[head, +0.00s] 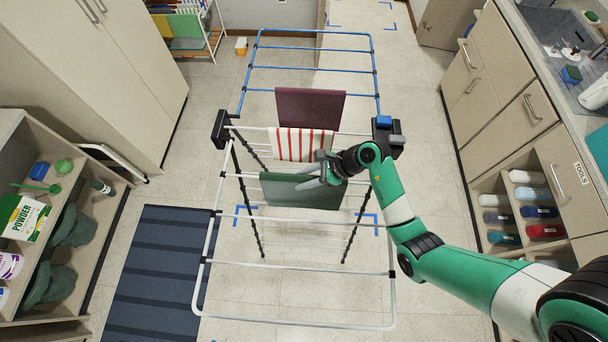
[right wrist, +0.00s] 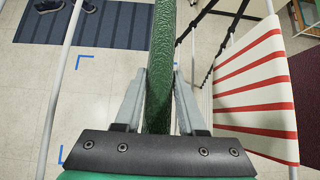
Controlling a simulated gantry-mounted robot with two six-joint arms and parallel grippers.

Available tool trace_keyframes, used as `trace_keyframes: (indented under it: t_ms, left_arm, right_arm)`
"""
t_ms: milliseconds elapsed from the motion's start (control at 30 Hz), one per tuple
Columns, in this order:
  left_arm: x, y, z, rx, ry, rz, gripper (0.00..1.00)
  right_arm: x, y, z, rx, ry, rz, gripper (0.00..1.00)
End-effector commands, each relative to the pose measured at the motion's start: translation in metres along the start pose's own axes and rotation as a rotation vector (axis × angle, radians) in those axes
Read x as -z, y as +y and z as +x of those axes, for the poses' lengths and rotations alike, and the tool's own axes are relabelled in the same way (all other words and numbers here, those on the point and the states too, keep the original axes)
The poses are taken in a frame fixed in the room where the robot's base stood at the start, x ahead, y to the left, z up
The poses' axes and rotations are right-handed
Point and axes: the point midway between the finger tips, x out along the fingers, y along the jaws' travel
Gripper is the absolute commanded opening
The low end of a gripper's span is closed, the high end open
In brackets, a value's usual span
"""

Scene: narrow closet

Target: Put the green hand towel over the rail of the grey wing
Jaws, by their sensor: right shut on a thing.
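The green hand towel (head: 302,193) hangs over the drying rack, in front of the red-striped towel (head: 301,144). My right gripper (head: 326,170) is at its upper edge. In the right wrist view the towel (right wrist: 161,60) shows edge-on between the two fingers (right wrist: 160,100), which are shut on it. Whether the towel touches a rail beneath is not clear. The grey wing (head: 296,325) is the pale frame at the near end of the rack, with bare rails. My left gripper is out of view.
A maroon towel (head: 309,106) hangs farther back, near the blue wing (head: 312,67). Open shelves (head: 90,300) stand at the left, drawers and counter (head: 500,80) at the right. A dark blue striped mat (head: 160,265) lies left of the rack.

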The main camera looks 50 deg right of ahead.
Motion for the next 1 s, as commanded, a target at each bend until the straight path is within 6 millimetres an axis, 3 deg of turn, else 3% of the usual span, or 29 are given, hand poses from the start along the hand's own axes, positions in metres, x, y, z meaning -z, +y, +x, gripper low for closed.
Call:
trace_keyframes:
  t_ms: [267,300,500,800,1000]
  left_arm:
    - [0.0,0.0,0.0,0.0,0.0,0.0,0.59]
    - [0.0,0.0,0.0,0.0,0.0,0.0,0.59]
    - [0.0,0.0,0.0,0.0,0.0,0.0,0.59]
    - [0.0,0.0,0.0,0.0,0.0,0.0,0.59]
    - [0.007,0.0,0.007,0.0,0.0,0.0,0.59]
  right_arm:
    - [0.0,0.0,0.0,0.001,-0.002,-0.001,0.0]
    - [0.0,0.0,0.0,0.001,-0.002,-0.001,0.43]
    - [0.0,0.0,0.0,0.0,-0.001,-0.001,0.74]
    - [0.001,0.0,-0.002,0.0,0.001,0.001,0.74]
    - [-0.001,-0.001,-0.034,0.004,-0.001,0.002,0.74]
